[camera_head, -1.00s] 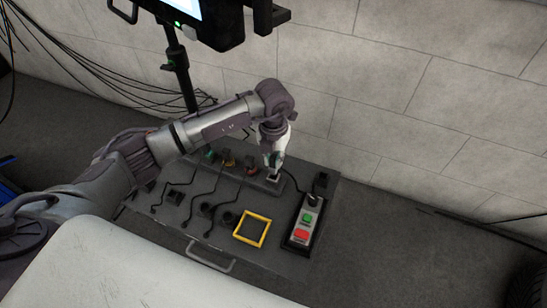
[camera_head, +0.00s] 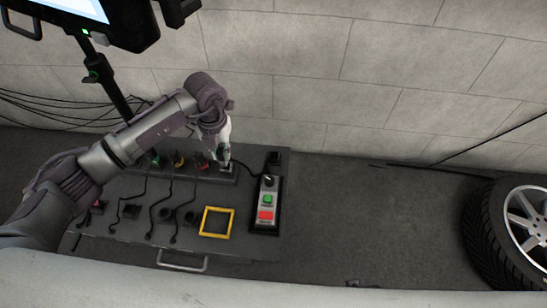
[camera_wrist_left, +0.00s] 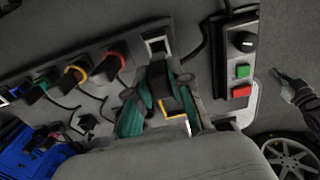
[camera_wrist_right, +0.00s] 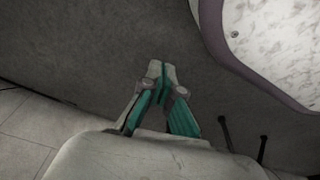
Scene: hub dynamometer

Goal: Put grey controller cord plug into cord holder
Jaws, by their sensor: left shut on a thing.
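The cord holder is a dark strip (camera_head: 190,168) with a row of coloured plugs along the back of the grey panel. At its right end is a pale-rimmed square slot (camera_wrist_left: 157,45). My left gripper (camera_head: 226,158) points down just above this end. In the left wrist view its green-padded fingers (camera_wrist_left: 170,72) are shut on a dark grey piece, apparently the grey controller cord plug, mostly hidden between them. I cannot tell whether the plug touches the slot. The controller (camera_head: 267,202), with green and red buttons, stands to the right. My right gripper (camera_wrist_right: 161,70) is shut and empty.
A yellow square frame (camera_head: 216,222) and several black cords lie on the panel (camera_head: 130,229), which has a handle (camera_head: 182,263) at its front edge. A screen on a stand (camera_head: 105,28) rises at back left. A wheel (camera_head: 515,225) is at right, with clear floor between.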

